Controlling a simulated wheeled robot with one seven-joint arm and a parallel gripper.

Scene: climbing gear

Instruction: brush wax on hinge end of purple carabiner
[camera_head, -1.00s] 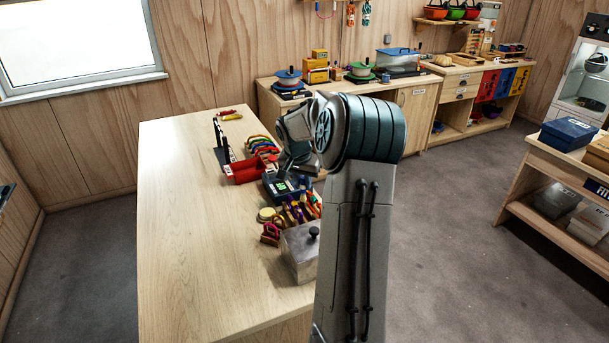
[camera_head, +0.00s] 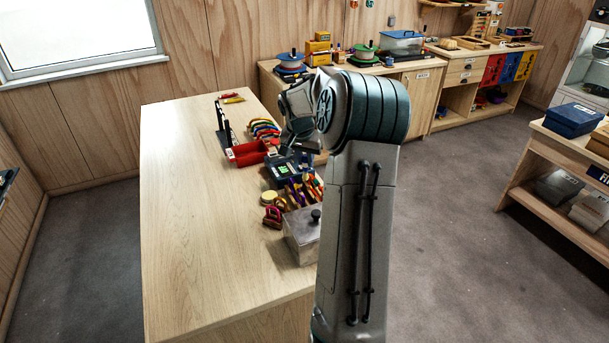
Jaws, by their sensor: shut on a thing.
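My arm's wrist (camera_head: 300,125) is over the far right part of the wooden table (camera_head: 195,215), near a red tray and a dark device. My gripper's fingers are not visible, hidden by the arm, so I cannot see what is between them. A cluster of slim coloured items (camera_head: 304,188), some purple, orange and red, is in front of the device. I cannot tell for sure which of them is the purple carabiner. A small round pale-yellow item (camera_head: 269,197), perhaps the wax, sits left of the cluster. No brush can be made out.
A red tray (camera_head: 246,153), a dark device (camera_head: 284,167) with a green screen and a row of coloured arcs (camera_head: 264,128) line the table's right side. A grey lidded box (camera_head: 300,238) and small red items (camera_head: 272,217) stand nearer. The table's left half is clear.

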